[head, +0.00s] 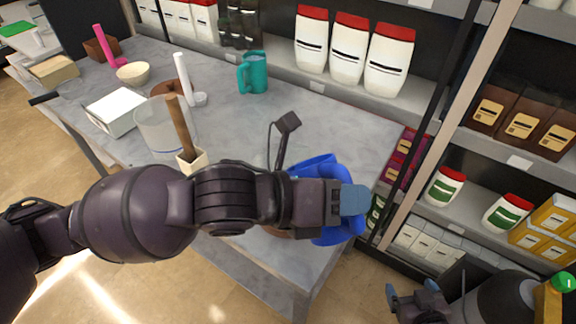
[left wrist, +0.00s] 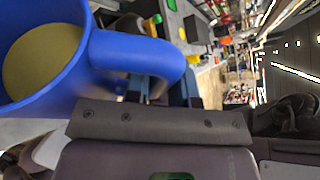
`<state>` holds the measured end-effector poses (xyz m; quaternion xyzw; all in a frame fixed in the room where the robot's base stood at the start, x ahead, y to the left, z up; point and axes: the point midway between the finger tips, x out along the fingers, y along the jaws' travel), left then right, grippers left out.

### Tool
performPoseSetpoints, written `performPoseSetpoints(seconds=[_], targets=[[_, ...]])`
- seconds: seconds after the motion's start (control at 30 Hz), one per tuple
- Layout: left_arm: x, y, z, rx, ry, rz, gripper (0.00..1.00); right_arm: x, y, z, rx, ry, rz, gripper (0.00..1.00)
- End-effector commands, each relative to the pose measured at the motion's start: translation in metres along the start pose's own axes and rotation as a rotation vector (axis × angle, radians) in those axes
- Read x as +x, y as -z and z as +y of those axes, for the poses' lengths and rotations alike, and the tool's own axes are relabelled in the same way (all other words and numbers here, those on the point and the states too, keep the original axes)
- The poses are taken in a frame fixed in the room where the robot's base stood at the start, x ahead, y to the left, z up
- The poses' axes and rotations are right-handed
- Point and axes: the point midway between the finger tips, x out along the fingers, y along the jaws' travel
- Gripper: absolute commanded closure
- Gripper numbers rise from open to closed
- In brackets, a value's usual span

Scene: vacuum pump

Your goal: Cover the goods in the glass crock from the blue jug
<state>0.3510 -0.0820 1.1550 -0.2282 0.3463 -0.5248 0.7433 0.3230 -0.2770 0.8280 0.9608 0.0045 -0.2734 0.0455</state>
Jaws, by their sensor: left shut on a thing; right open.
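The blue jug (head: 318,166) is at the right end of the grey counter, partly hidden behind my left arm. My left gripper (head: 352,200) is shut on its handle. In the left wrist view the jug (left wrist: 72,75) is open at the top and holds a yellowish content, with the gripper (left wrist: 165,92) at the handle. I cannot tell whether the jug touches the counter. The clear glass crock (head: 158,124) stands on the counter to the left, apart from the jug; its goods are not clear to see. My right gripper (head: 418,298) is open and empty at the lower right.
A pale square pot with a brown stick (head: 192,160) stands just in front of the crock. A white box (head: 115,112), a white upright utensil (head: 183,80) and a teal mug (head: 253,73) are nearby. Stocked shelves (head: 450,225) rise at the right.

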Motion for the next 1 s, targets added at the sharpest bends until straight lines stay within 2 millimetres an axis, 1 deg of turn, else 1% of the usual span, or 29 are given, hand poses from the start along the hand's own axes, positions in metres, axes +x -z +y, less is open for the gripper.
performPoseSetpoints(seconds=[0.67, 1.0], targets=[[-0.0021, -0.0052, -0.0002, -0.035, 0.018, -0.003, 1.00, 0.0059, 0.0089, -0.0007, -0.003, 0.003, 0.018, 0.13], [-0.0030, -0.0077, -0.0010, -0.054, 0.026, -0.003, 1.00, 0.0035, 0.0060, -0.0003, -0.002, 0.002, 0.011, 0.13]])
